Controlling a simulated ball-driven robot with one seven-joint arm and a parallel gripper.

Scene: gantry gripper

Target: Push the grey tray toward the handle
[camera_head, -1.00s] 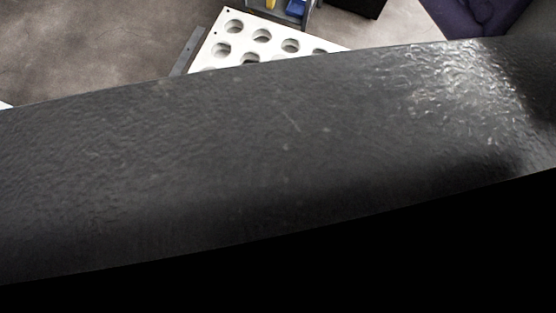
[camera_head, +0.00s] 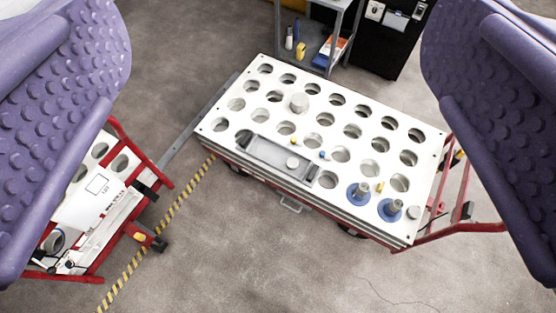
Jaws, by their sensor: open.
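The grey tray (camera_head: 262,151) is a shallow rectangular tray lying near the front-left edge of a white cart top (camera_head: 300,92) full of round holes. A small pale round piece (camera_head: 293,163) is in it. A red tubular handle (camera_head: 446,232) sticks out at the cart's right end. A small grey pull (camera_head: 291,204) is on the cart's front side. My gripper (camera_head: 278,190) is open, its two purple studded fingers wide apart at the left and right picture edges. The tray shows between them, untouched by either.
A second red-framed cart (camera_head: 90,210) is at left, partly hidden by the left finger. A grey shelf (camera_head: 320,50) and black cabinet (camera_head: 385,45) stand behind.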

